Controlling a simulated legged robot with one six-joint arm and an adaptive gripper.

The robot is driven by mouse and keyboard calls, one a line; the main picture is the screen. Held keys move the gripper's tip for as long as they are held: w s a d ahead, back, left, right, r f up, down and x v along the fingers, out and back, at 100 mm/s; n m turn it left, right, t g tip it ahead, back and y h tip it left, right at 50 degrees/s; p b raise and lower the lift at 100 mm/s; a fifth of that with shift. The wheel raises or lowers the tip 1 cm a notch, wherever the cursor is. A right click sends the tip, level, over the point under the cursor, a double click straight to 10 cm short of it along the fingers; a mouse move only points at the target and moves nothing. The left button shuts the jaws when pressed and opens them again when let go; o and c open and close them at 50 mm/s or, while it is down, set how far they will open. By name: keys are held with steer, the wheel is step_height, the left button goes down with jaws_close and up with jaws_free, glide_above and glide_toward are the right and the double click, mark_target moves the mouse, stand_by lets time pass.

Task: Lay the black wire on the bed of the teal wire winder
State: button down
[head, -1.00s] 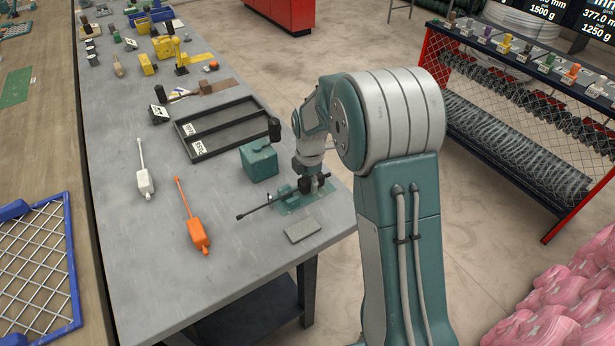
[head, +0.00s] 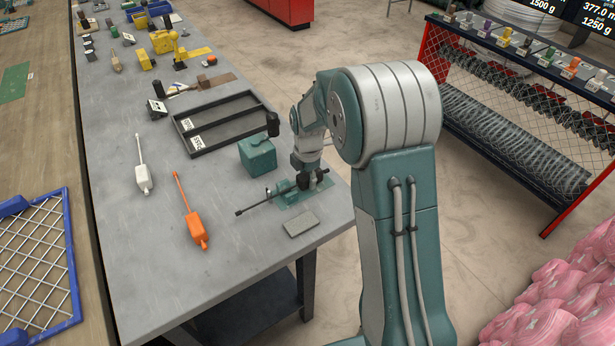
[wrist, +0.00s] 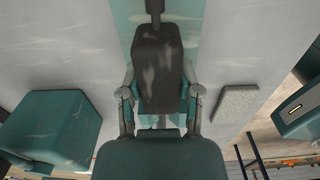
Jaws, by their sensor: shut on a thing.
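The black wire, a thin dark rod (head: 262,202) with a thick dark body (wrist: 158,65), points left over the table. My gripper (head: 312,181) is shut on that thick body; in the wrist view its two fingers (wrist: 164,97) press on the body's sides. Below lies a flat teal strip (head: 292,205) with a small teal block (head: 286,188) on it, apparently the bed of the teal wire winder. The body lies lengthwise above the strip in the wrist view (wrist: 186,12). I cannot tell whether it touches it. A teal box (head: 257,156) with a black-topped handle stands behind.
A grey slab (head: 301,223) lies just in front of the strip, near the table edge. An orange tool (head: 196,228) and a white tool (head: 143,178) lie to the left. A dark tray (head: 190,146) is behind. The table's front left is clear.

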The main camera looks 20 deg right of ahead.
steer(key=shift+f, duration=0.35)
steer(key=shift+c, duration=1)
jaws_free()
steer(key=shift+r, duration=0.1)
step_height(320, 180, up, 12)
steer(key=shift+a+f, duration=0.1)
steer(key=shift+f, duration=0.05)
